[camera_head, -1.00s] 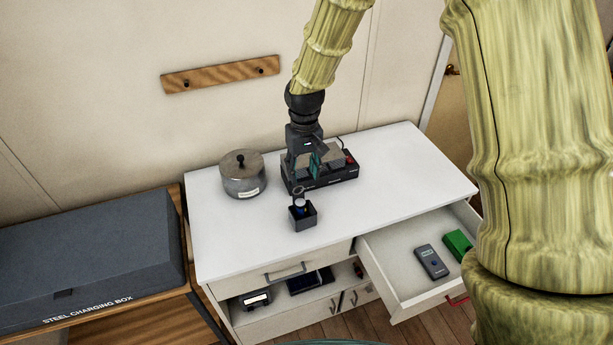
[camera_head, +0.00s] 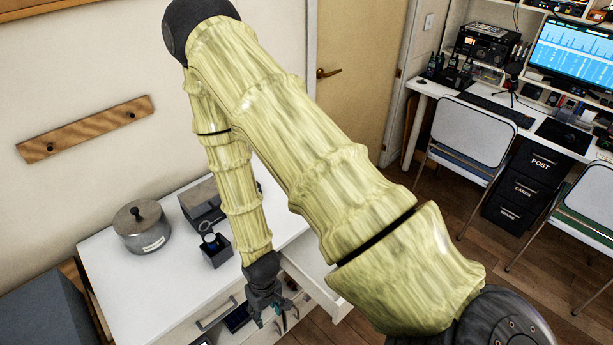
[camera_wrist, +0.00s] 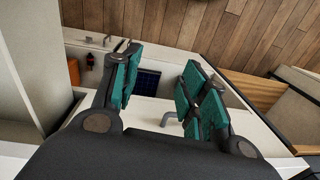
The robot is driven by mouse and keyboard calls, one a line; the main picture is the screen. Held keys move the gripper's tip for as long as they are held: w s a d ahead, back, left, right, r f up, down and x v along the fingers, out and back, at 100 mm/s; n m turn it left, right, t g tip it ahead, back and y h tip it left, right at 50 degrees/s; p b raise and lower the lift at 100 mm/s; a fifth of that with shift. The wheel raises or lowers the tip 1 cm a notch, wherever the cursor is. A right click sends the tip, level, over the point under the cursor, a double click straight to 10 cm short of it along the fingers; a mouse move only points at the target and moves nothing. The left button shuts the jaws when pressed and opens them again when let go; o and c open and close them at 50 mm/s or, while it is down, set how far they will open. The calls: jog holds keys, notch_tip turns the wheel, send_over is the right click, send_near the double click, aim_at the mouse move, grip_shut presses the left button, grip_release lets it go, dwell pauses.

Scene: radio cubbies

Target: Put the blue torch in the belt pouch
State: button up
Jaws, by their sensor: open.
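A small dark open-topped holder, which looks like the belt pouch (camera_head: 217,257), stands on the white cabinet top. An upright object with a blue part, which looks like the blue torch (camera_head: 210,239), stands in it; its lower part is hidden by the walls. My gripper (camera_head: 270,314) is beyond the cabinet's front edge, apart from the pouch and pointing down. In the wrist view its teal-padded fingers (camera_wrist: 162,66) are spread, with nothing held between them. A grey bar handle (camera_wrist: 182,118) shows low between the fingers.
The open drawer (camera_head: 318,283) juts out behind my arm, which hides much of it. A lidded metal pot (camera_head: 142,226) and a dark device (camera_head: 201,201) stand on the cabinet. A dark blue item (camera_wrist: 147,83) lies on the shelf. Chairs and a desk stand right.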

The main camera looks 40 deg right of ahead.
jog(key=s+d+f, duration=0.1)
jog(key=s+f, duration=0.1)
jog(key=s, duration=0.5)
jog(key=s+d+f, duration=0.1)
jog(key=s+f, duration=0.1)
jog(key=s, duration=0.5)
jog(key=shift+s+f+h, duration=0.3)
jog(key=shift+h, duration=0.1)
jog(key=shift+d, duration=0.1)
